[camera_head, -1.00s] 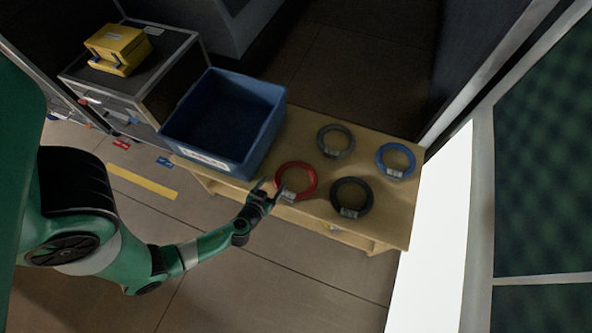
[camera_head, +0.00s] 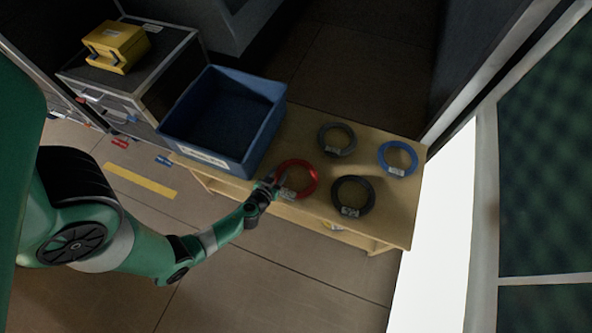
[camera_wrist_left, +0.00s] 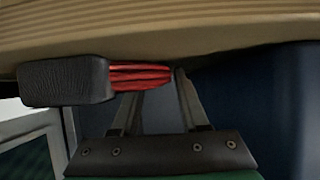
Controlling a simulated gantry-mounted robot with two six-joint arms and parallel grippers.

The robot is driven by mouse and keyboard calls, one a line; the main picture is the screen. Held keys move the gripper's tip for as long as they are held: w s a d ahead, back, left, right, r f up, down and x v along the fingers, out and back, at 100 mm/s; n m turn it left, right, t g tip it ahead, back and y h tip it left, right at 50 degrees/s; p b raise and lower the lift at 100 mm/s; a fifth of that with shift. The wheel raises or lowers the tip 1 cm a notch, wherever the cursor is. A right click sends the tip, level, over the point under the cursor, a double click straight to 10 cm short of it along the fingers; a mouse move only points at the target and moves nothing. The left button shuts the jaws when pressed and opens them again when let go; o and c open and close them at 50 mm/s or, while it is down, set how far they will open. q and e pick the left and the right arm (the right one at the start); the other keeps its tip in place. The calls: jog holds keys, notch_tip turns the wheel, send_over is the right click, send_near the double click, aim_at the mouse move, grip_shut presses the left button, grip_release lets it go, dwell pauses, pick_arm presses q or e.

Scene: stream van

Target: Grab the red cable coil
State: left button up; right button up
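The red cable coil (camera_head: 309,168) lies flat on the wooden table, with a pale label on its near side. My left gripper (camera_head: 274,181) is at the coil's near left edge. In the left wrist view, the left gripper's fingers (camera_wrist_left: 156,88) stand apart, open. Red strands (camera_wrist_left: 140,77) show edge-on at the fingertips and hide part of one tip; I see no firm closing on them. My right gripper is not in view.
The wooden table (camera_head: 305,126) also holds a grey coil (camera_head: 352,147) and a blue coil (camera_head: 398,172). A blue bin (camera_head: 205,158) stands close to the left of the red coil. A yellow case (camera_head: 116,45) sits on a dark box further left.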

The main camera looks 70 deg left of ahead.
pick_arm(q)
grip_shut()
jog(key=shift+r, duration=0.1)
